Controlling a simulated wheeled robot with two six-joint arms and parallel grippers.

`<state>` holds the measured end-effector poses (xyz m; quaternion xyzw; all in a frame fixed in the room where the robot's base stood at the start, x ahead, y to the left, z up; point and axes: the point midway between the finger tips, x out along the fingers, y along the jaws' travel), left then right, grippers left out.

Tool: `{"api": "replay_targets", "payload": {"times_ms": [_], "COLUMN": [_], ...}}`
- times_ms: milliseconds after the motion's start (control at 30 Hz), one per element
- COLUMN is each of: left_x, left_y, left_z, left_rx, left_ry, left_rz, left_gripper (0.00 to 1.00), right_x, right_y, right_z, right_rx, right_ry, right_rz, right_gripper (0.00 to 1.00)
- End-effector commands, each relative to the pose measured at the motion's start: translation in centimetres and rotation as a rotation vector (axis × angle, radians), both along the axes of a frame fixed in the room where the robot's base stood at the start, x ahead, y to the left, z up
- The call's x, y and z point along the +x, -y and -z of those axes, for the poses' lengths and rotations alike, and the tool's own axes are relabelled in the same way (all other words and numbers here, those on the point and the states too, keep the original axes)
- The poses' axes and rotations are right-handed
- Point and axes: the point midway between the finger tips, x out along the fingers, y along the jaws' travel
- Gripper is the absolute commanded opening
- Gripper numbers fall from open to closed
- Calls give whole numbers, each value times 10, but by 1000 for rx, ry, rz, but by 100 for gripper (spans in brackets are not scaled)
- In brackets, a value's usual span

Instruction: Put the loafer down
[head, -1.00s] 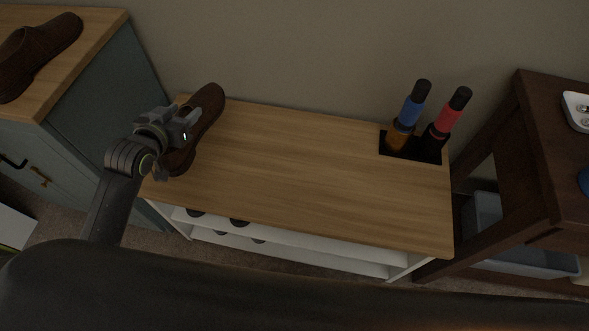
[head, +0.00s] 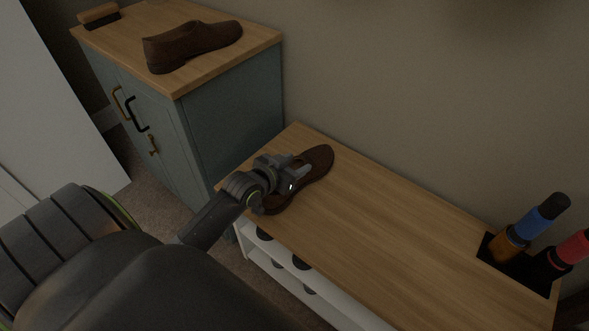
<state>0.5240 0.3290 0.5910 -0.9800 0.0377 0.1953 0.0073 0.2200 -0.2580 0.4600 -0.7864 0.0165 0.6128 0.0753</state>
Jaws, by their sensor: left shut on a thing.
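A brown loafer (head: 318,166) is at the left end of the wooden bench top (head: 390,232), its toe pointing up and right. My left gripper (head: 288,181) is shut on this loafer near its middle and hides part of it. I cannot tell whether the sole touches the bench top. A second brown loafer (head: 193,41) rests on the blue-grey cabinet (head: 232,107) at the upper left, apart from the gripper. My right gripper is not in view.
A brush (head: 99,16) lies at the cabinet's far left corner. A dark holder (head: 489,249) with a blue-banded bottle (head: 533,223) and a red-banded bottle (head: 569,250) stands at the bench's right end. The middle of the bench is clear. Dark shoes show on the white shelves below.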

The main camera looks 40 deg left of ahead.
Motion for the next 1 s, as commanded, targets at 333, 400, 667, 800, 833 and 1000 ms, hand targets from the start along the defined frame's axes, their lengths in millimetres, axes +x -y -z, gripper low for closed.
{"api": "replay_targets", "payload": {"times_ms": [333, 400, 667, 800, 833, 1000], "left_x": [0, 0, 0, 0, 0, -10], "left_y": [0, 0, 0, 0, 0, -1], "left_z": [9, 12, 11, 11, 11, 5], "left_rx": [0, 0, 0, 0, 0, 1], "left_ry": [3, 0, 0, 0, 0, -1], "left_rz": [1, 0, 0, 0, 0, -1], "left_gripper": [0, 48, 70, 70, 70, 70], "right_x": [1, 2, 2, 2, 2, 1], "right_y": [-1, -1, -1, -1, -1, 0], "right_z": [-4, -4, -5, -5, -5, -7], "right_rx": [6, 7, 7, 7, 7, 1], "right_ry": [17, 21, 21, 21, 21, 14], "right_rz": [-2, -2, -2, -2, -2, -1], "right_gripper": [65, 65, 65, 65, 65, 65]}}
